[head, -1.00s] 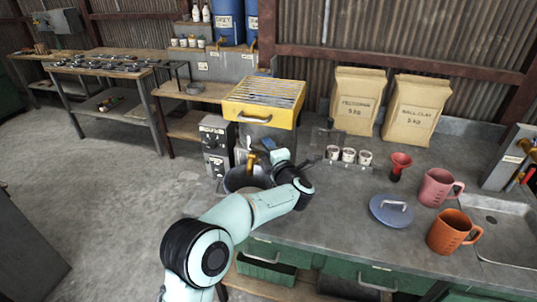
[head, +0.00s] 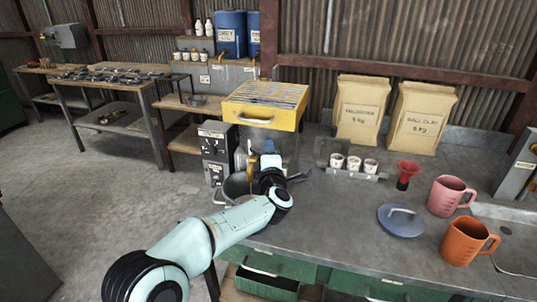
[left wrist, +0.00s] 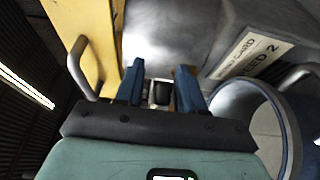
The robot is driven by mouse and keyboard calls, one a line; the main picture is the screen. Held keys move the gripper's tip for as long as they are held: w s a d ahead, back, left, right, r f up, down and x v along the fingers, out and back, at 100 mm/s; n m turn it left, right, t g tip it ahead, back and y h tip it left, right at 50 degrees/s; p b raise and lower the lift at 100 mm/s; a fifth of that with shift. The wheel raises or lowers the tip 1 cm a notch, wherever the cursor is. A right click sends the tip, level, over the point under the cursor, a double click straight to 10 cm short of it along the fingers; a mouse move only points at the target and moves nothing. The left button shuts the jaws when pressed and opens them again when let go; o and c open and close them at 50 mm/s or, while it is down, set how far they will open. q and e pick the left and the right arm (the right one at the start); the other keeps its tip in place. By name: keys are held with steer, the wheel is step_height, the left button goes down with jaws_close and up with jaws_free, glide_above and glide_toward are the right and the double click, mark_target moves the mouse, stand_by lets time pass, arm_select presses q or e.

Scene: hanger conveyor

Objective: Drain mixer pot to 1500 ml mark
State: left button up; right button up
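The mixer has a yellow slatted top (head: 262,106) over a grey metal body, with a brass tap (head: 252,163) low on its front. A grey round vessel (head: 233,188) stands below the tap, partly hidden by my left arm; a round rim also shows at right in the left wrist view (left wrist: 290,125). My left gripper (head: 268,160) is at the mixer front beside the tap. In the left wrist view its blue fingers (left wrist: 162,88) are apart, with a small dark and grey part between them; contact cannot be told. The 1500 ml mark is not visible. My right gripper is out of view.
Pink (head: 449,195) and orange (head: 466,241) jugs, a blue-grey lid (head: 401,220), a red funnel (head: 406,173) and several small white cups (head: 353,163) stand on the counter. Two paper sacks (head: 360,109) stand behind. A control box (head: 217,152) stands left of the mixer.

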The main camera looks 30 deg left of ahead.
arm_select(q)
steer(key=b+v, duration=0.1)
steer(key=v, duration=1.2)
steer(key=shift+d+b, duration=0.2)
steer(key=shift+b, duration=0.2)
steer(key=shift+s, duration=0.1)
stand_by(6.2)
